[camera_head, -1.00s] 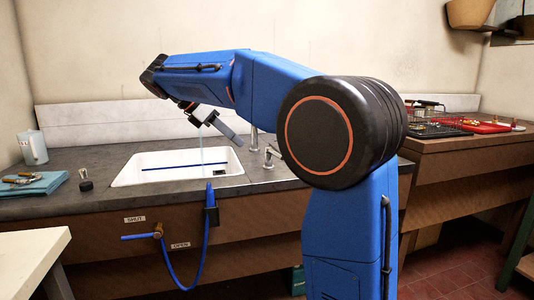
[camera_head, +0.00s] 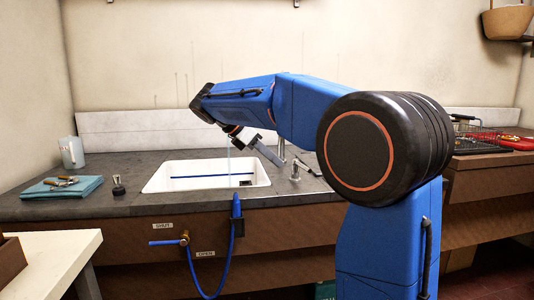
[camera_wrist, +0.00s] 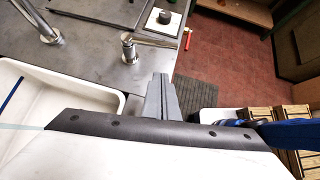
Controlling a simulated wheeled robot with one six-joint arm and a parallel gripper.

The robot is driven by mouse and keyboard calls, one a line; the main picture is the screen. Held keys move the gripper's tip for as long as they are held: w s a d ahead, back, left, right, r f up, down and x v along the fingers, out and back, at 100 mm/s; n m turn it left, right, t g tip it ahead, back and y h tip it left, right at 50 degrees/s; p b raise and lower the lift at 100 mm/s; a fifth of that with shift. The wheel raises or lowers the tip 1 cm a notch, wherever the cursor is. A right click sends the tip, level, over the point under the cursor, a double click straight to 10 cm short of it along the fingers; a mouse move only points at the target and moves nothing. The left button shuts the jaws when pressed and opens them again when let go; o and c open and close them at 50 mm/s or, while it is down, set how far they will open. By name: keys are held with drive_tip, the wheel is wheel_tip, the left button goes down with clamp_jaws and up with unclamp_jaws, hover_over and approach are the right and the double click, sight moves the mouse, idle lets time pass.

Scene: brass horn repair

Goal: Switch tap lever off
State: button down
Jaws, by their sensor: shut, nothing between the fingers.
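A small chrome tap lever (camera_head: 295,172) stands on the grey counter right of the white sink (camera_head: 258,180). In the wrist view the tap lever (camera_wrist: 128,46) is a short post with a thin handle pointing right. The chrome spout (camera_head: 282,145) rises behind it, its top hidden by my arm. A thin pale-blue stream of water (camera_head: 229,165) falls into the sink. My gripper (camera_head: 280,163) is shut and empty, tilted down just left of the lever in the head view. In the wrist view my gripper (camera_wrist: 160,78) is below and right of the lever, apart from it.
A valve (camera_head: 184,238) with a blue handle and hose sits on the counter front between SHUT and OPEN labels. A dark round-based item (camera_head: 118,187), a teal cloth (camera_head: 62,188) with tools and a jug (camera_head: 72,152) stand left. A red-handled hammer (camera_wrist: 187,38) lies near the counter edge.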

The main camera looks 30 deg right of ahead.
sight(303, 167)
drive_tip(key=x, duration=0.4)
drive_tip(key=shift+d+f, duration=0.15)
drive_tip(key=shift+d, duration=0.15)
drive_tip(key=shift+s+d, duration=0.15)
drive_tip(key=shift+d, duration=0.9)
drive_tip(key=shift+s+d+r, duration=0.1)
drive_tip(key=shift+d+r, duration=0.1)
drive_tip(key=shift+d, duration=0.5)
drive_tip(key=d+n+t, duration=0.1)
drive_tip(key=s+d+n+t, duration=0.1)
drive_tip(key=n+t, duration=0.1)
drive_tip(key=shift+s+d+n, duration=0.2)
drive_tip(key=shift+d+n, duration=0.1)
drive_tip(key=d+n+t, duration=0.2)
drive_tip(key=shift+s+n+y, duration=0.1)
drive_tip(key=shift+n+y, duration=0.2)
drive_tip(key=shift+y, duration=0.1)
drive_tip(key=shift+d, duration=0.4)
